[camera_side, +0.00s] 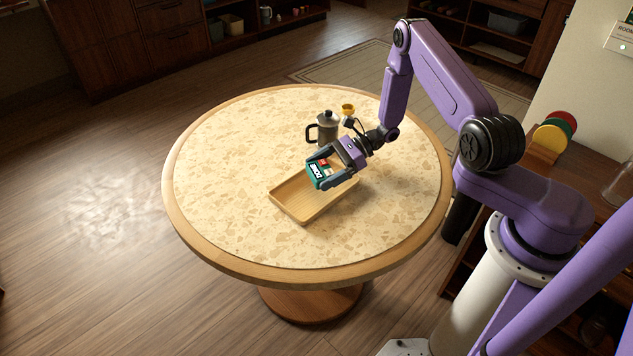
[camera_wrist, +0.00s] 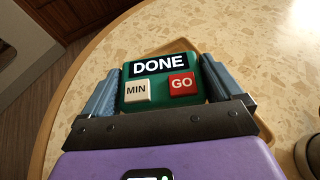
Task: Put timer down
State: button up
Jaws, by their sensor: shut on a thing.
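A green timer (camera_side: 318,173) has a black display reading DONE, a white MIN button and a red GO button. It also fills the middle of the wrist view (camera_wrist: 160,84). My gripper (camera_side: 326,178) is shut on it, with one blue-grey finger on each side. The timer is over the shallow wooden tray (camera_side: 296,212) on the round table. The tray's rim shows behind the timer in the wrist view (camera_wrist: 175,46). The side view does not clearly show whether the timer touches the tray. The part of the tray under my gripper is hidden.
A grey metal pot with a dark handle (camera_side: 327,129) stands just behind my gripper on the table. The speckled tabletop (camera_side: 225,170) is clear at left and front.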

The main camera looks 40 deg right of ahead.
aim_at(317, 174)
jog(key=shift+w+f, duration=1.15)
jog(key=shift+f, duration=1.8)
jog(key=shift+f, duration=0.1)
jog(key=o, duration=0.8)
jog(key=shift+f, duration=0.1)
